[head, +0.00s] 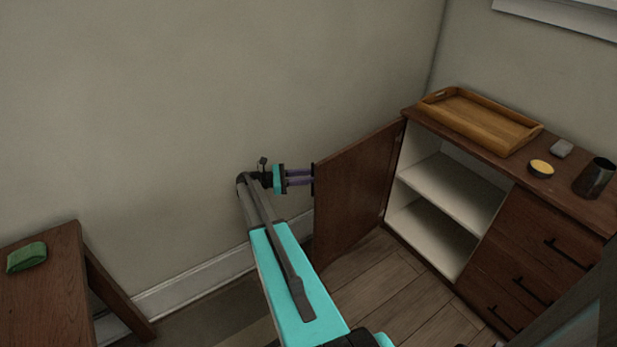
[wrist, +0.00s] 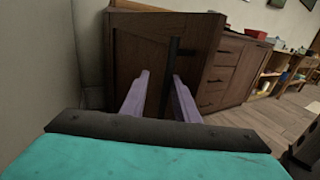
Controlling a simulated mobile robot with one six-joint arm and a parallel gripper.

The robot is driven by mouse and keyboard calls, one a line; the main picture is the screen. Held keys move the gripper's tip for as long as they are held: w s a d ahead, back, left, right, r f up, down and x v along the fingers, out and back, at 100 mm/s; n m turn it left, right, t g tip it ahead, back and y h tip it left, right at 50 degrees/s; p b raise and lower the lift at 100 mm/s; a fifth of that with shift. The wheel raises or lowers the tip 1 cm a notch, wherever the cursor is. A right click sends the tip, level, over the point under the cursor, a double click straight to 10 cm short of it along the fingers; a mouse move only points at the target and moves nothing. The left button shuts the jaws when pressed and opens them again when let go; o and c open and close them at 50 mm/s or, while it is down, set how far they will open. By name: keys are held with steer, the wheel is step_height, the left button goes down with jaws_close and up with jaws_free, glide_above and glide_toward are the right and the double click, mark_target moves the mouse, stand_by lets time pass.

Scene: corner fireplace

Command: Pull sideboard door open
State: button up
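The sideboard (head: 560,240) stands at the right in the head view. Its brown door (head: 352,190) is swung wide open, showing a white inside with a shelf. The door also shows in the wrist view (wrist: 140,55). My gripper (head: 311,178) is at the door's outer face, by its dark upright handle (wrist: 173,65). In the wrist view the purple fingers of my gripper (wrist: 162,78) are apart, with the handle between them, nearer the right finger. A gap shows on the left side of the handle. Whether the right finger touches it I cannot tell.
A wooden tray (head: 480,120), a grey block (head: 561,148), a yellow-topped tin (head: 541,168) and a dark cup (head: 594,178) are on the sideboard. A wall stands behind my gripper. A brown table (head: 45,290) with a green cloth (head: 27,257) is at the left.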

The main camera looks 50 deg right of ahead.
steer(key=shift+w+a, duration=0.15)
steer(key=shift+a, duration=0.05)
steer(key=v, duration=1.1)
steer(key=shift+w+a+b, duration=0.25)
steer(key=shift+w+b, duration=0.05)
steer(key=shift+b, duration=0.15)
